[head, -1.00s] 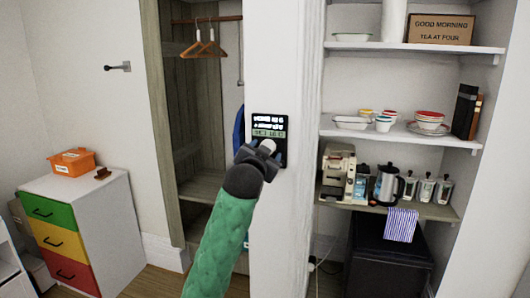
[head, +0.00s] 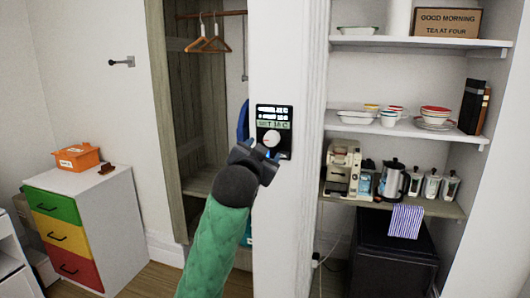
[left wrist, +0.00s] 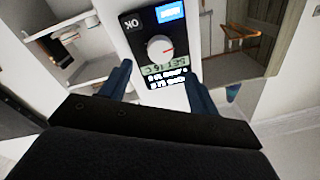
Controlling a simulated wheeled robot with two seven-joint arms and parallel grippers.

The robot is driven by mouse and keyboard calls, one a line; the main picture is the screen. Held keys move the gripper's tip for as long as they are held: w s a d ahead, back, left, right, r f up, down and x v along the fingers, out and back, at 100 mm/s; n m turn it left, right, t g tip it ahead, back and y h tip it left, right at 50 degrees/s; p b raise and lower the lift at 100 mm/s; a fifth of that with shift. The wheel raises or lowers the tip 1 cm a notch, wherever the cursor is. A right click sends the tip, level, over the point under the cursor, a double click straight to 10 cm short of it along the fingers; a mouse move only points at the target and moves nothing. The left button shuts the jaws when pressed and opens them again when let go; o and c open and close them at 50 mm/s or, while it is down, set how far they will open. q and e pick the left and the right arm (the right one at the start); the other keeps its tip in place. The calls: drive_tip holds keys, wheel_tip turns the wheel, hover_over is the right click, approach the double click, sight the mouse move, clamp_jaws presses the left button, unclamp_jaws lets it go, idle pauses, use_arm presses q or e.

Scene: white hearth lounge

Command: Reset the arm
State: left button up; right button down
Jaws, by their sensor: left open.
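My left arm in its green sleeve reaches up the middle of the head view. My left gripper (head: 262,153) is just in front of and below the dial of a black wall control panel (head: 286,112). In the left wrist view the gripper (left wrist: 160,88) shows two blue fingers spread apart with nothing between them. The panel (left wrist: 133,20) appears upside down there, with a white round dial (left wrist: 160,48), a green display, a blue button and an "OK" button. The fingers stand apart from the dial. My right gripper is not in view.
The panel is on a white pillar (head: 290,220). To its right, shelves (head: 400,128) hold dishes, a coffee machine (head: 341,168) and a kettle (head: 393,180). To the left are an open wardrobe (head: 200,110) and a drawer cabinet (head: 120,220) with an orange box (head: 77,157).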

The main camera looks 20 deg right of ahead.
use_arm(q)
drive_tip(key=shift+s+a, duration=0.15)
drive_tip(key=shift+s, duration=0.1)
